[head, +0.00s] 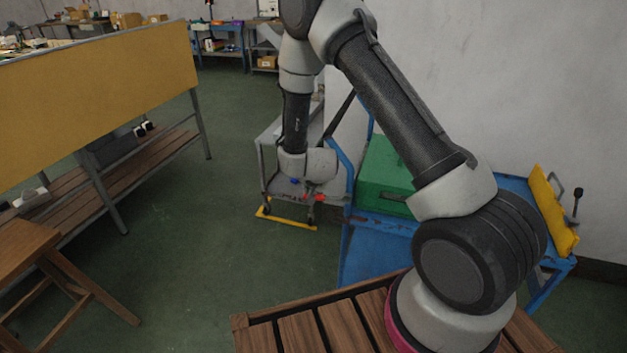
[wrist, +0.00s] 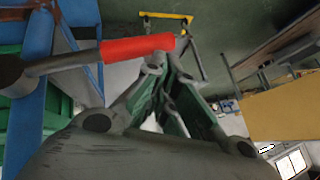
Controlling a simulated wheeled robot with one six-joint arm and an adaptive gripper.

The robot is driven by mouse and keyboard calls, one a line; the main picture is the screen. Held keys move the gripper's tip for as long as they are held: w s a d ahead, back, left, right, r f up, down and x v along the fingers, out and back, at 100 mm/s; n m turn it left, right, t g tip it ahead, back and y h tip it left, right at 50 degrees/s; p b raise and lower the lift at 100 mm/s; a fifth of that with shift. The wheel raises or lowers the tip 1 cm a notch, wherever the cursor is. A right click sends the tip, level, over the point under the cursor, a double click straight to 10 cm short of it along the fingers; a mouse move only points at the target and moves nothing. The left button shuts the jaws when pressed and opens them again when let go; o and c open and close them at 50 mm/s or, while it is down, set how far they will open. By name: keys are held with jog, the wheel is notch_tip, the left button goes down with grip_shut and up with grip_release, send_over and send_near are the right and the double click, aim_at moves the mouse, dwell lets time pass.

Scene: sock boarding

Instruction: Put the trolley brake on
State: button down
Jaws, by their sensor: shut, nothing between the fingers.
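In the wrist view a lever with a red grip (wrist: 138,48) and a grey rod (wrist: 60,64) lies across the picture, roughly level, beside a blue frame. A small red part (head: 319,197) shows below my wrist in the head view; I cannot tell if it is the same grip. My gripper (wrist: 162,62) is shut and empty, its fingertips right at the red grip's lower edge; I cannot tell if they touch. In the head view the fingers are mostly hidden. The blue trolley (head: 378,250) carries a green box (head: 384,172), partly behind my arm.
A grey stand (head: 268,160) stands by the wall, with a yellow bar (head: 290,219) on the floor below it. A workbench with a yellow panel (head: 100,95) and a wooden stool (head: 30,250) are at left. The green floor (head: 190,250) between is clear.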

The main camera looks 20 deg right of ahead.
jog(key=shift+f, duration=2.05)
jog(key=d+v, duration=0.1)
jog(key=v, duration=1)
jog(key=shift+s+a+r, duration=0.3)
jog(key=shift+a+r, duration=0.05)
jog(key=shift+a, duration=0.15)
